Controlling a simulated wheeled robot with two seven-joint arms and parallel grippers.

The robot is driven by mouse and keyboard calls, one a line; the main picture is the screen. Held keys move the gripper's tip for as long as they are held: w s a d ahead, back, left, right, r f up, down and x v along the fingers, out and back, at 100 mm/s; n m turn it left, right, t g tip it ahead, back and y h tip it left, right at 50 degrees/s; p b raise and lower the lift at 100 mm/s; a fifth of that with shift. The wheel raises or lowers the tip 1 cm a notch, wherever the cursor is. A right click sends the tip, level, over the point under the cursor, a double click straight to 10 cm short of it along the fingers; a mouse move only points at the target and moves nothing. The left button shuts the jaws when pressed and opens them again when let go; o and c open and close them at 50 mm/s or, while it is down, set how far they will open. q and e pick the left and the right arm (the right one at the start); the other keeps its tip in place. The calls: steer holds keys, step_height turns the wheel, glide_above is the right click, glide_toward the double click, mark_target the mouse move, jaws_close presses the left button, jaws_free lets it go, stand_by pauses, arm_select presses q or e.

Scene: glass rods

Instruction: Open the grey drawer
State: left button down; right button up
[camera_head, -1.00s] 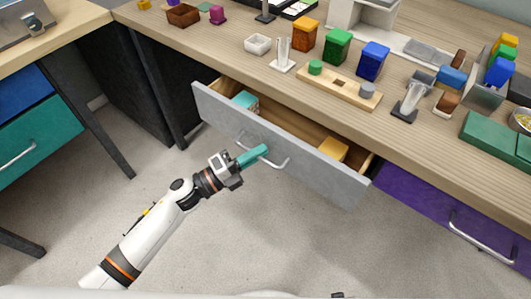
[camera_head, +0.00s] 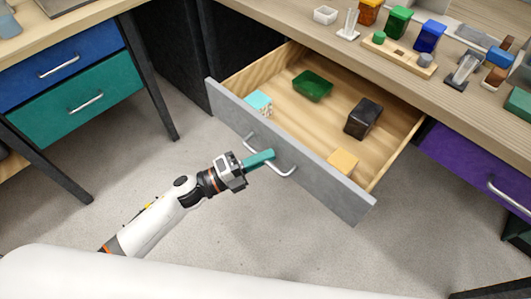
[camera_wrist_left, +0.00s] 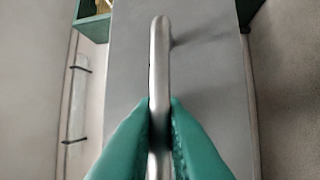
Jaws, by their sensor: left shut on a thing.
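The grey drawer (camera_head: 297,153) stands well out from under the wooden desk in the head view, its inside showing. Its silver bar handle (camera_head: 287,172) is on the front. My left gripper (camera_head: 268,157) has teal fingers and is shut on the handle. In the left wrist view the two fingers (camera_wrist_left: 160,135) press on either side of the handle bar (camera_wrist_left: 160,60), with the grey drawer front (camera_wrist_left: 205,90) behind it. My right gripper is not in view.
The drawer holds a green tray (camera_head: 312,86), a dark box (camera_head: 363,118), a yellow block (camera_head: 342,161) and a light teal item (camera_head: 258,102). A purple drawer (camera_head: 470,165) is at right. Blue (camera_head: 60,72) and teal (camera_head: 80,110) drawers are at left. Open floor lies below.

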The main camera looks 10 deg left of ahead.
arm_select(q)
steer(key=shift+s+a, duration=0.2)
steer(key=shift+s, duration=0.1)
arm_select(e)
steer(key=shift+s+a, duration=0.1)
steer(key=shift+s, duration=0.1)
arm_select(q)
steer(key=c, duration=1.5)
jaws_free()
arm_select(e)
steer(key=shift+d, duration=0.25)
